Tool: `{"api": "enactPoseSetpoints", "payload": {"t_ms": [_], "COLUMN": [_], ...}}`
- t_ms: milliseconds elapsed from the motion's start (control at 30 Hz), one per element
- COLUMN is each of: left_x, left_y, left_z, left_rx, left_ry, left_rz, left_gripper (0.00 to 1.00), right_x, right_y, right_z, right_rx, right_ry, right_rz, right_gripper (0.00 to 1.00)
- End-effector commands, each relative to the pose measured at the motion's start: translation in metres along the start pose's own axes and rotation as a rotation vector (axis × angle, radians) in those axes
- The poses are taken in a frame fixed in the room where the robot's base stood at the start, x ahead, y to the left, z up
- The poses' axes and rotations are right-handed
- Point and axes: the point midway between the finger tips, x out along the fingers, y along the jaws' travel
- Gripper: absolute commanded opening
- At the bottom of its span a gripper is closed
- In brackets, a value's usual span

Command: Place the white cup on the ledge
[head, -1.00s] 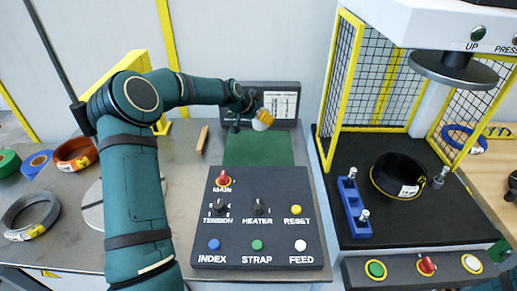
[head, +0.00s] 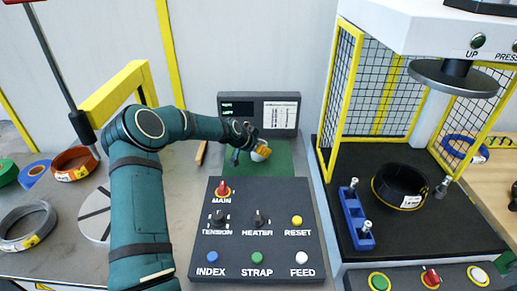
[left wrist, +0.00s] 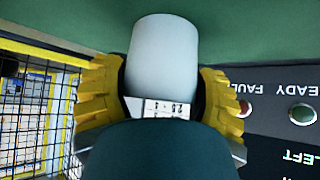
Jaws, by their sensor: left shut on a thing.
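The white cup (head: 260,145) is in my left gripper (head: 262,153), over the green mat (head: 285,165) at the foot of the display unit. In the left wrist view the pale cup (left wrist: 163,55) sits between the yellow fingers of my left gripper (left wrist: 163,85), which are shut around its sides. The green surface lies behind the cup there. I cannot tell whether the cup touches the mat. No part is clearly marked as the ledge. My right gripper is not in view.
The display unit (head: 235,108) stands behind the mat and the button panel (head: 237,240) in front of it. To the right is the press with its yellow-framed mesh guard (head: 345,90) and a black coil (head: 388,180). Several coils lie at the left.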

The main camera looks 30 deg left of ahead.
Motion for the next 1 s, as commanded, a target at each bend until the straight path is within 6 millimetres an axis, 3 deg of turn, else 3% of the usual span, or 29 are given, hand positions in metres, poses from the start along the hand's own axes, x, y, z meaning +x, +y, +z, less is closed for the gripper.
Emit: {"api": "enactPoseSetpoints", "payload": {"t_ms": [267,300,367,767,1000], "left_x": [0.002,0.002,0.001,-0.001,-0.039], "left_y": [0.000,0.000,0.000,0.000,-0.002], "left_z": [0.002,0.001,0.001,-0.002,-0.002], "left_rx": [0.001,0.000,0.000,0.000,0.000], "left_ry": [0.001,0.000,0.001,0.001,0.001], "left_rz": [-0.001,-0.001,-0.001,-0.001,-0.005], "left_gripper": [0.27,0.75,0.96,0.98,0.98], "right_x": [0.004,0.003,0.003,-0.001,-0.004], "right_y": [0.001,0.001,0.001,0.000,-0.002], "right_z": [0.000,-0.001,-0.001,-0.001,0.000], "right_rx": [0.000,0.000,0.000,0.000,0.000], "right_ry": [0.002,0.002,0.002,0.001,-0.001], "right_rz": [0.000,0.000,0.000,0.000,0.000], "right_gripper": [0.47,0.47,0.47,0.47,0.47]}}
